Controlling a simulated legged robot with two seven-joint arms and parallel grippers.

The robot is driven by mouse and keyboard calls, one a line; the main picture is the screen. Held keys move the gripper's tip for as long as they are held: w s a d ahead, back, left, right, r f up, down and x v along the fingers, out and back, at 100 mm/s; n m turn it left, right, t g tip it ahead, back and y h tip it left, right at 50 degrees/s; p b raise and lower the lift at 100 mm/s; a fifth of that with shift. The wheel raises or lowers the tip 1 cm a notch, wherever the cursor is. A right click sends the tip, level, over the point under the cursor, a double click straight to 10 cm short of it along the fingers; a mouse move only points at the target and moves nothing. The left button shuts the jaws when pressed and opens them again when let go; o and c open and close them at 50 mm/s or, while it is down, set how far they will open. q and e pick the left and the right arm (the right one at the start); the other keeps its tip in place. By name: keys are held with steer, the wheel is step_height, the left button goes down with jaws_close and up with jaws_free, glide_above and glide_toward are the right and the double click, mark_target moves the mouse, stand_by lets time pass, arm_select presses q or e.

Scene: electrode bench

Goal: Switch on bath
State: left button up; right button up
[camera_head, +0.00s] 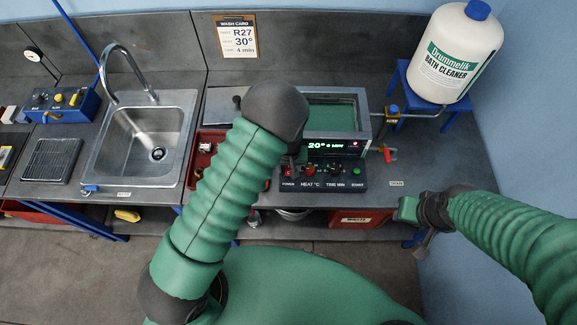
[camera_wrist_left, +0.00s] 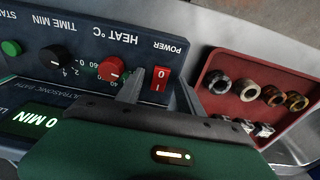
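The ultrasonic bath (camera_head: 362,122) stands at the right of the bench. Its green display (camera_head: 325,146) is lit and reads 20° and a MIN figure. The red power rocker switch (camera_wrist_left: 161,79), marked 0 and I, shows in the left wrist view beside the red HEAT knob (camera_wrist_left: 111,69). Which side of it is pressed I cannot tell. My left gripper (camera_head: 291,164) is at the panel's left end, mostly hidden by my arm. In the left wrist view its fingers (camera_wrist_left: 160,90) are apart, one each side of the switch. My right gripper (camera_head: 424,238) hangs at the bench's front right, away from the bath.
A red tray (camera_wrist_left: 245,102) with several metal rings and nuts lies beside the panel. A sink (camera_head: 140,145) with a faucet and a blue control box (camera_head: 62,104) are at left. A cleaner jug (camera_head: 456,55) stands at back right on a blue stand. A wash card (camera_head: 236,35) hangs behind.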

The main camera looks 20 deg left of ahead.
mark_target(289, 175)
arm_select(q)
steer(key=shift+d, duration=0.1)
steer(key=shift+w+r, duration=0.1)
steer(key=shift+r, duration=0.25)
step_height(289, 175, up, 16)
steer(key=s+b, duration=0.1)
steer(key=b, duration=0.1)
steer(key=shift+s+d+b, duration=0.2)
steer(key=shift+s+b, duration=0.1)
steer(key=shift+b, duration=0.05)
steer(key=shift+f, duration=0.1)
steer(key=s+a+f+m+b, duration=0.1)
steer(key=s+a+f+b, duration=0.1)
steer(key=s+f+b, duration=0.3)
steer(key=s+a+f+m+t+b, duration=0.1)
steer(key=s+a+f+m+b, duration=0.1)
steer(key=s+b, duration=0.4)
step_height(289, 175, down, 3)
steer(key=shift+s+a+r+t, duration=0.15)
steer(key=shift+s+a+t, duration=0.15)
steer(key=shift+s+a, duration=0.6)
steer(key=shift+s, duration=0.15)
